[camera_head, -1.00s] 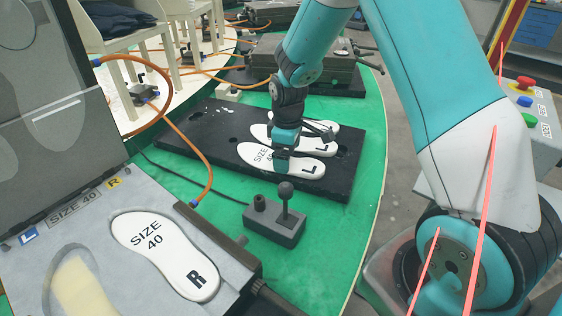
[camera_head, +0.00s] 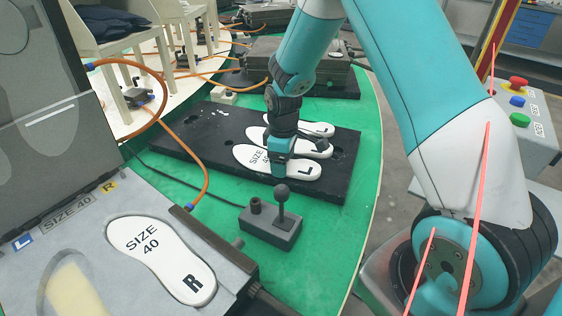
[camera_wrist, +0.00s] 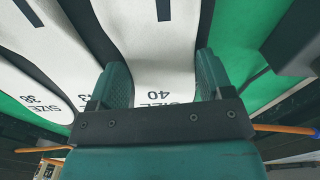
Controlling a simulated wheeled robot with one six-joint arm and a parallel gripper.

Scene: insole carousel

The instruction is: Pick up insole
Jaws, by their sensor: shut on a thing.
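A white insole marked "SIZE 40" and "L" (camera_head: 304,170) lies nearest on a black board (camera_head: 190,152). My gripper (camera_head: 279,160) is down over its middle, shut on it. In the wrist view the insole (camera_wrist: 160,50) runs between the two fingers of my gripper (camera_wrist: 163,85), with "SIZE 40" near the fingertips. The insole still appears level with the board; I cannot tell whether it touches it. A white right insole marked "SIZE 40 R" (camera_head: 160,255) lies in the mould at the lower left. The left mould cavity (camera_head: 68,290) holds no white insole.
More white insoles, a middle one (camera_head: 318,150) and a far one (camera_head: 318,129), lie close behind the held one. A small lever box (camera_head: 270,225) stands in front of the board on the green table (camera_head: 340,240). An orange hose (camera_head: 200,170) arches at the left.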

